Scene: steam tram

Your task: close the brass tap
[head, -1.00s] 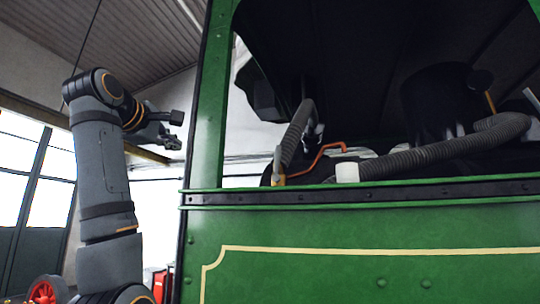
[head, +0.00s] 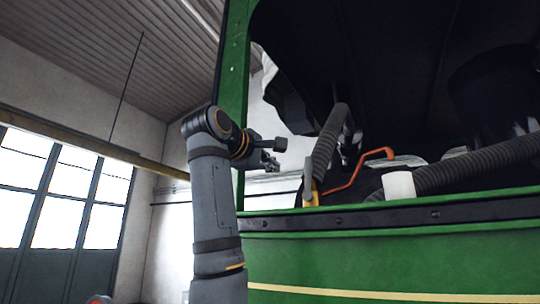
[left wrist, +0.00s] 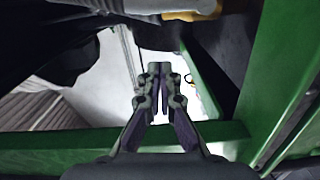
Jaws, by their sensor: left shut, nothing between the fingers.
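The brass tap (head: 309,190) is a small yellow upright piece at the lower left corner of the cab opening, just above the green sill. A grey ribbed hose rises close by it. My left gripper (head: 276,153) is up and left of the tap in the head view, apart from it. In the left wrist view my left gripper (left wrist: 155,85) is shut and empty. A yellow piece (left wrist: 205,10) at the top edge of that view may be the tap; it is cut off. My right gripper is not in view.
The green cab wall (head: 400,265) and its dark sill band (head: 400,215) lie below the opening. A green post (head: 232,75) stands beside my left arm. An orange bent rod (head: 360,170) and a white cylinder (head: 399,185) are right of the tap.

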